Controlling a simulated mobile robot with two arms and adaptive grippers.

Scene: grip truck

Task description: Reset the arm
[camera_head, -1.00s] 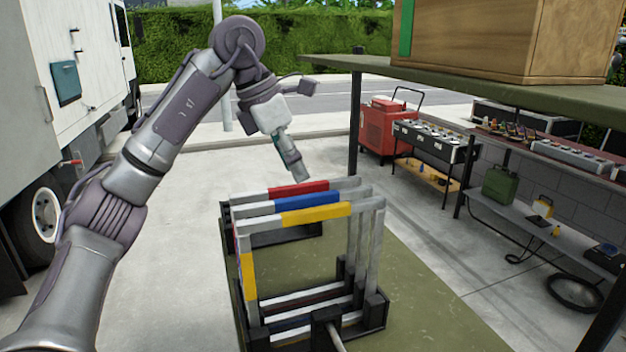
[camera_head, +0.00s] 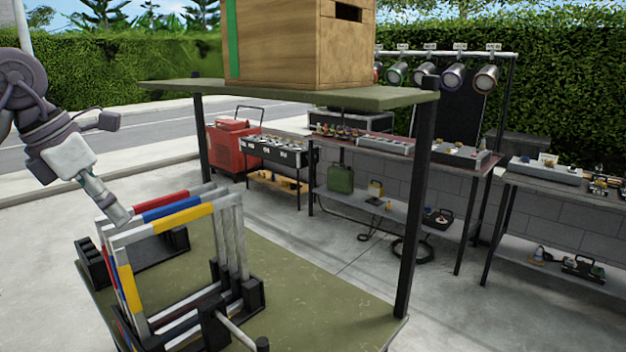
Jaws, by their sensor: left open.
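My left arm comes in at the left edge of the head view. My left gripper (camera_head: 118,211) points down and is open, with nothing seen in it. It appears at the left end of the upright frames; whether it touches them I cannot tell. The frames have a red bar (camera_head: 160,201), a blue bar (camera_head: 170,208) and a yellow bar (camera_head: 182,219) on top, with grey posts. They stand in black holders (camera_head: 213,322) on a green lower deck (camera_head: 300,300). My right gripper is out of view.
A green upper shelf (camera_head: 400,97) on black posts carries a wooden box (camera_head: 300,45). Behind are a red machine (camera_head: 232,145), a workbench (camera_head: 440,160) with devices and a green canister (camera_head: 340,178). Lamps (camera_head: 453,76) hang at the back. Concrete floor lies open between shelf and benches.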

